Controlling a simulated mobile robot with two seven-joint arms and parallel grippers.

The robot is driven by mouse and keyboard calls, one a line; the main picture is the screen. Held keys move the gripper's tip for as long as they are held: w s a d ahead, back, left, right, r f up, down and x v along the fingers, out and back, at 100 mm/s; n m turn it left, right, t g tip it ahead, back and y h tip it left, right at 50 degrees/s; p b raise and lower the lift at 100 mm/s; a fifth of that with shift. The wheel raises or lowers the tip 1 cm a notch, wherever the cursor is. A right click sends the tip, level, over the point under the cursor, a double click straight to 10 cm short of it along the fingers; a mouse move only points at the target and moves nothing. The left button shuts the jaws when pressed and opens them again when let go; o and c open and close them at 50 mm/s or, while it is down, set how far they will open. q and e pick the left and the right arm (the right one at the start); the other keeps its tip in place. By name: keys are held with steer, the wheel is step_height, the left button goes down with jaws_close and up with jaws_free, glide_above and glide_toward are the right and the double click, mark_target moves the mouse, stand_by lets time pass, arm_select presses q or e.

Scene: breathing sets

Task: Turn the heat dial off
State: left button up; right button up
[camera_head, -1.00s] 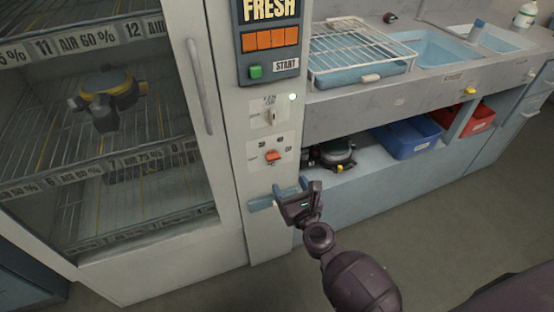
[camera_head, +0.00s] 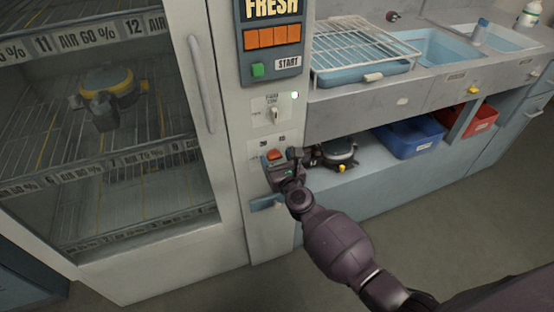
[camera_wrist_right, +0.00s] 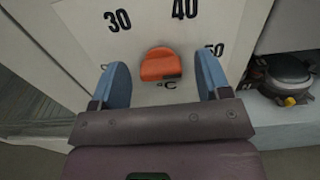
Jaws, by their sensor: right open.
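The heat dial is an orange knob (camera_head: 274,155) on a white plate low on the cabinet's front column. In the right wrist view the orange knob (camera_wrist_right: 160,65) sits below the printed numbers 30 and 40, with 50 at its right and a °C mark beneath. My right gripper (camera_head: 280,160) is at the dial plate in the head view. In the right wrist view my right gripper (camera_wrist_right: 160,80) is open, its two blue fingers on either side of the knob with gaps between. I cannot tell how far the fingertips are from the plate. My left gripper is not in view.
Above the dial are a small switch (camera_head: 275,114) and a panel with a green button (camera_head: 258,70). A blue handle (camera_head: 266,203) is below. The glass door's handle (camera_head: 201,84) stands out at left. A round device (camera_head: 338,153) sits on the shelf at right.

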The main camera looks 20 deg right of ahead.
steer(key=shift+c, duration=0.4)
steer(key=c, duration=0.8)
steer(key=shift+c, duration=0.2)
